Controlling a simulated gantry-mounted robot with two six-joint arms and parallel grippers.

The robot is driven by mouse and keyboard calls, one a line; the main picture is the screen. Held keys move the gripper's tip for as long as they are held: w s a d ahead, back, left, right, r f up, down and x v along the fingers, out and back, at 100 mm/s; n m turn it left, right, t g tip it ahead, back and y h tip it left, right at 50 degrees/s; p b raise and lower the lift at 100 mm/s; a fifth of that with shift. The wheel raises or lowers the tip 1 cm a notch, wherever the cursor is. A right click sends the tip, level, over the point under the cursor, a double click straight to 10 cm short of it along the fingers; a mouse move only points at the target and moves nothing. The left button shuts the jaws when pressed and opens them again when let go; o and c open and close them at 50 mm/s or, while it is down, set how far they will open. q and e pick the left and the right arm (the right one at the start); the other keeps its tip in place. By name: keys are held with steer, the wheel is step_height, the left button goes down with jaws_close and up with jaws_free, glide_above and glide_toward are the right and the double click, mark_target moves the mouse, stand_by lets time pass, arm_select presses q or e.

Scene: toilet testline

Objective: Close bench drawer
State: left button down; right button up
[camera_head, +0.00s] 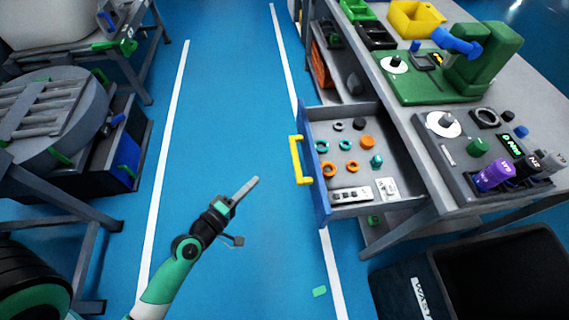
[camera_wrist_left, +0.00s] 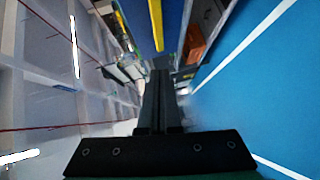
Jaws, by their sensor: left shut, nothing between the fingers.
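The bench drawer (camera_head: 318,165) is pulled out from the right-hand bench in the head view. It has a blue front and a yellow handle (camera_head: 300,160), and holds orange, teal and dark rings and small white parts. My left gripper (camera_head: 255,181) is shut and empty, left of the handle and apart from it. In the left wrist view the shut fingers (camera_wrist_left: 158,85) point up the picture, and a yellow bar on a blue panel (camera_wrist_left: 172,22), which looks like the handle and drawer front, shows beyond them. My right gripper is not in view.
The bench top (camera_head: 455,105) carries a green machine (camera_head: 485,62), a yellow bin (camera_head: 415,18) and a control panel. A black waste bin (camera_head: 400,295) stands below the bench at the front right. Grey tables stand at the left. Blue floor (camera_head: 215,130) lies clear between.

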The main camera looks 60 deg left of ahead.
arm_select(q)
steer(key=w+a+f+p, duration=0.1)
steer(key=w+p, duration=0.3)
steer(key=w, duration=0.8)
steer(key=shift+w+f, duration=0.3)
steer(key=shift+f, duration=0.35)
